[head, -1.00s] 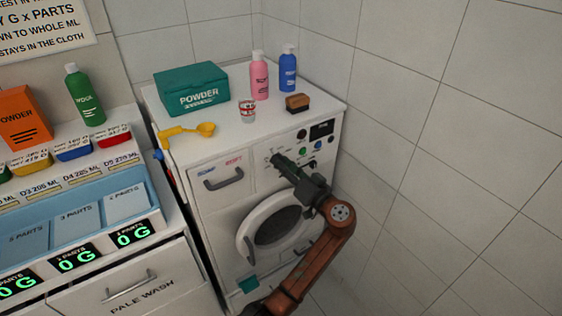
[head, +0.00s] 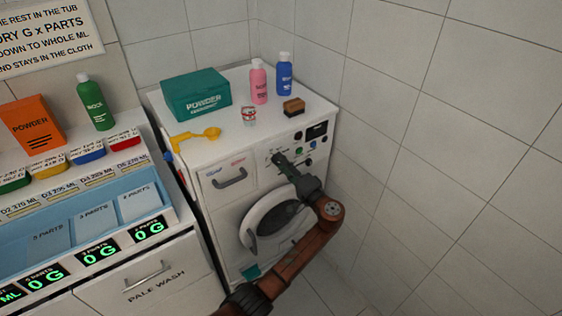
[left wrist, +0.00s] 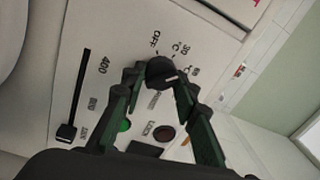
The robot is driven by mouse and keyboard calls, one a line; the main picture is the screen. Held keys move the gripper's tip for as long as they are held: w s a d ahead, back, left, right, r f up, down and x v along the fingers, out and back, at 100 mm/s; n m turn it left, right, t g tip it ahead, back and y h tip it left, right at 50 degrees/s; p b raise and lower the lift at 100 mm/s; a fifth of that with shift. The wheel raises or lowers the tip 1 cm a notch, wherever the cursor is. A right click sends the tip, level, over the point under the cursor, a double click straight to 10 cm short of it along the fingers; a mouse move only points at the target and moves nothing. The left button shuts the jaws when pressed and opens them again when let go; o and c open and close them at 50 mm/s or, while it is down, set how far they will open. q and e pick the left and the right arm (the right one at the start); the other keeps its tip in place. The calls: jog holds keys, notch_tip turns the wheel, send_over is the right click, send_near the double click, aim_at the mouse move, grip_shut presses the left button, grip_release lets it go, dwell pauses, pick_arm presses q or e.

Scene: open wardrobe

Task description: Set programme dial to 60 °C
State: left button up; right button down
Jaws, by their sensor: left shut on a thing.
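The black programme dial (left wrist: 160,72) is on the white washing machine's front panel. Labels around it read OFF, 30 °C and one partly hidden that looks like 60 °C. A short pale mark on the dial faces right, roughly toward that partly hidden label; its exact setting is hard to tell. My left gripper (left wrist: 160,78) is shut on the dial, with a green finger on each side of it. In the head view my left gripper (head: 277,160) reaches the upper front of the washing machine (head: 215,205) and hides the dial. My right gripper is not in view.
A slider (left wrist: 66,131), a green button (left wrist: 124,125) and a dark knob (left wrist: 163,133) are close to the fingers. A teal powder box (head: 196,95), bottles and a brush (head: 293,106) stand on top.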

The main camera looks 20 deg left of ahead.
pick_arm(q)
jog(key=m+p, duration=0.2)
jog(key=m, duration=0.1)
jog(key=shift+m+p, duration=0.3)
jog(key=shift+m, duration=0.1)
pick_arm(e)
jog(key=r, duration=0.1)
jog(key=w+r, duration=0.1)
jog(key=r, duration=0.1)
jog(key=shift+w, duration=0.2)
pick_arm(q)
jog(key=shift+f, duration=0.15)
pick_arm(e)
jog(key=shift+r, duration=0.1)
pick_arm(q)
jog(key=o, duration=1.2)
jog(key=shift+c, duration=0.2)
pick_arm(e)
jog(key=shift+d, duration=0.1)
pick_arm(q)
jog(key=r+v, duration=0.1)
jog(key=v, duration=1.1)
jog(key=shift+s+f, duration=0.2)
jog(key=shift+f, duration=0.2)
